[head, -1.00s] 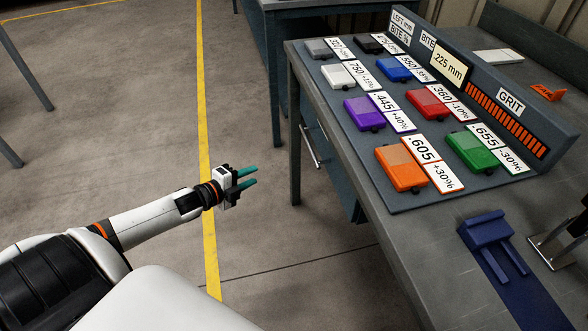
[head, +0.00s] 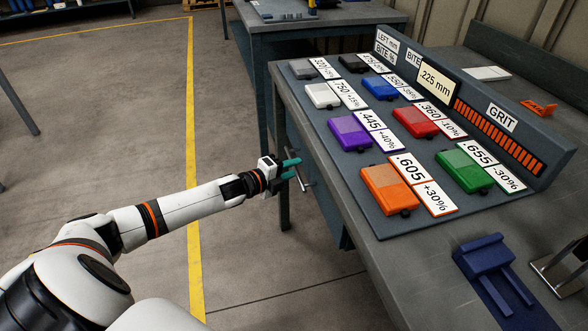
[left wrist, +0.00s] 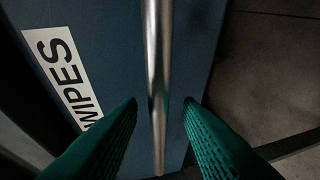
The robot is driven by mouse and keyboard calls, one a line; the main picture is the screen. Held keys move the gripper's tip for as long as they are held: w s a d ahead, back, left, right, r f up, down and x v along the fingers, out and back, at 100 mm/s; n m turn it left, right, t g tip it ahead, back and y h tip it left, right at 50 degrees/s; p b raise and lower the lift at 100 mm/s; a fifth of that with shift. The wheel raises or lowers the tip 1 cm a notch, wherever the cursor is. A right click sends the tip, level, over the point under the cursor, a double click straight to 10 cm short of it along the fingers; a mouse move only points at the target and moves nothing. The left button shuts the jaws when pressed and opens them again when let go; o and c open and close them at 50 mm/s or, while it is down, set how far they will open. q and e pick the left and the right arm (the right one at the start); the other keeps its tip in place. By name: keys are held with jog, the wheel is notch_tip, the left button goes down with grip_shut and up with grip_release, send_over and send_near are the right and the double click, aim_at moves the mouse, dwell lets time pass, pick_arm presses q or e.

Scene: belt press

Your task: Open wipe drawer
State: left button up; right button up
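The wipe drawer's blue front (left wrist: 110,50) fills much of the left wrist view, with a white WIPES label (left wrist: 62,75) on its left. Its metal bar handle (left wrist: 156,75) runs up and down the middle of that view. The handle also shows in the head view (head: 304,178), under the bench's left edge. My left gripper (head: 297,169) is at the handle. Its two green fingers (left wrist: 160,105) are apart, one on each side of the bar, with gaps visible. The drawer front is mostly hidden in the head view. My right gripper is not in view.
The bench (head: 395,255) carries a sloped panel with several coloured blocks and number labels. A dark blue fixture (head: 485,258) sits at its front right. Open floor (head: 110,120) with a yellow line lies left of the bench.

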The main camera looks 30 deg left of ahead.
pick_arm(q)
jog(key=shift+w+d, duration=0.15)
jog(key=shift+w, duration=0.4)
grip_shut()
jog(key=shift+f, duration=0.1)
jog(key=shift+s, duration=0.15)
